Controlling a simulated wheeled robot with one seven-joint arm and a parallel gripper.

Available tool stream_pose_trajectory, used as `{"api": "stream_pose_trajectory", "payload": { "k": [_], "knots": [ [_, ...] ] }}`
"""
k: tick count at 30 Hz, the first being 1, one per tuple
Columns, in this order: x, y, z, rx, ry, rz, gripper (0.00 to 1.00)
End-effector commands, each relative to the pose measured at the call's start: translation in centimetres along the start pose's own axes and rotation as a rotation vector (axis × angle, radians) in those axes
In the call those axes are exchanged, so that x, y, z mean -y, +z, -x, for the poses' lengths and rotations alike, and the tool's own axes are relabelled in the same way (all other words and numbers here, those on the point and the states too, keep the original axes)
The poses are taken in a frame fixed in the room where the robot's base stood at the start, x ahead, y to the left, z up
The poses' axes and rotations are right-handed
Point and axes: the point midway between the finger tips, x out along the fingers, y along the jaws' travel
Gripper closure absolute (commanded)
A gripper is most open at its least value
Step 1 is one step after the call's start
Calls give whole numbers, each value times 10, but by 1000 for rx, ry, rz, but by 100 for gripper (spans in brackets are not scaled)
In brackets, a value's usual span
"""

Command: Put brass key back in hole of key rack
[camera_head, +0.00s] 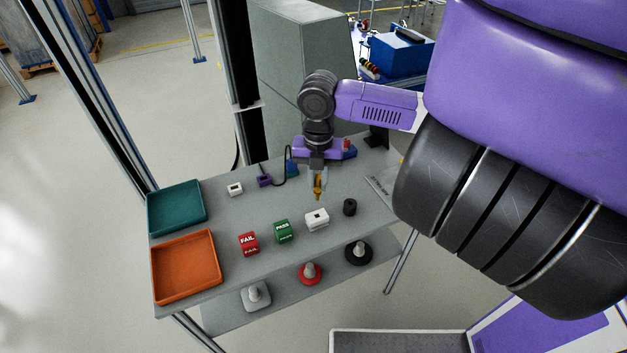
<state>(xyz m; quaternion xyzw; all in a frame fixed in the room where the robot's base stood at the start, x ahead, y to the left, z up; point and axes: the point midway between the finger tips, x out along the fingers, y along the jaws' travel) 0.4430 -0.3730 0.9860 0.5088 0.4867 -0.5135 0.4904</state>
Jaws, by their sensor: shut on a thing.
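The brass key (318,194) hangs upright from my gripper (317,179), which is shut on its upper part. The key is above the grey table, and its lower end points down. A white block with a dark hole in its top (317,220), which looks like the key rack, stands on the table. The key is behind this block and above it, apart from it. My gripper hides part of the key's top.
A red FAIL block (248,243) and a green PASS block (282,231) stand left of the white block. A black cylinder (350,207) is to its right. Teal (176,207) and orange (186,266) trays fill the table's left end. A lower shelf (230,317) holds several knobbed pieces.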

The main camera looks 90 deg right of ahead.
Motion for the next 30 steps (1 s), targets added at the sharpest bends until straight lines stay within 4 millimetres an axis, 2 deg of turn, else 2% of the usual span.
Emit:
{"api": "stream_pose_trajectory", "payload": {
  "k": [11,24,30],
  "knots": [
    [0,0,-9,1,1,0,100],
    [0,-1,-47,1,2,0,100],
    [0,-1,-58,1,1,0,100]
  ]
}}
